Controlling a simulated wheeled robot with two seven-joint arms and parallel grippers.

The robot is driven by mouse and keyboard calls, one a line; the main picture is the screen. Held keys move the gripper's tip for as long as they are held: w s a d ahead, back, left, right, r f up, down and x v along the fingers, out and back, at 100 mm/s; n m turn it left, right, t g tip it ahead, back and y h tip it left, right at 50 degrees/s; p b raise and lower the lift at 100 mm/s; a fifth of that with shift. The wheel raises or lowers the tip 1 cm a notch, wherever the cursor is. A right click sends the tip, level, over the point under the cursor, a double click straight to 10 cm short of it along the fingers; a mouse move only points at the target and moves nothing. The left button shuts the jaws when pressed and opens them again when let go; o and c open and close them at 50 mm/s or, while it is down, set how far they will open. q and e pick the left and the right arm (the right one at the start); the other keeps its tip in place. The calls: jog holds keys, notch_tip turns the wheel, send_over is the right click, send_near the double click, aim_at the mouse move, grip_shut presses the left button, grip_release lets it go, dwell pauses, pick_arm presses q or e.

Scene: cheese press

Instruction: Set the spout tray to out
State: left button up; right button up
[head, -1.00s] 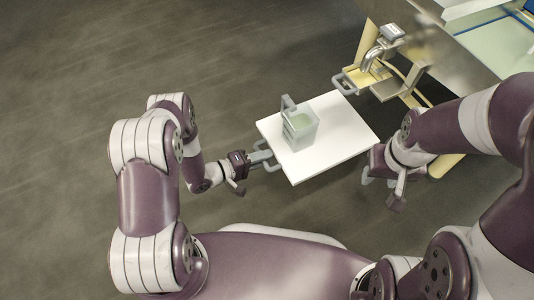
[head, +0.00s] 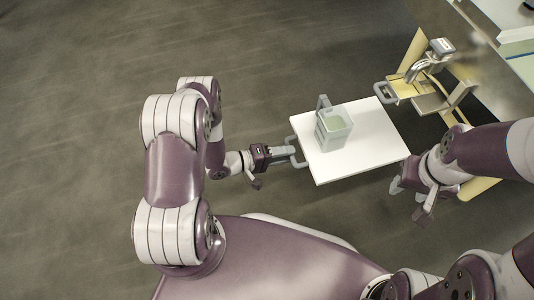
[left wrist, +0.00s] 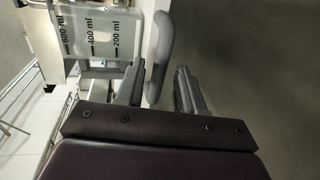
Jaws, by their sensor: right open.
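My left gripper (head: 289,154) is at the grey handle (head: 296,146) of a white board. My right gripper (head: 408,200) is open and empty, right of the board.
A clear jug (head: 334,128) stands on the white board (head: 368,150); its millilitre marks (left wrist: 98,35) show in the left wrist view. The steel press bench (head: 490,65) fills the upper right. A bracket (head: 448,98) sits near the spout. Floor at left is clear.

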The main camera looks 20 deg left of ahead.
pick_arm(q)
jog(key=p+v, duration=0.3)
jog(key=v, duration=0.7)
jog(key=shift+a, duration=0.15)
jog(key=shift+s, duration=0.1)
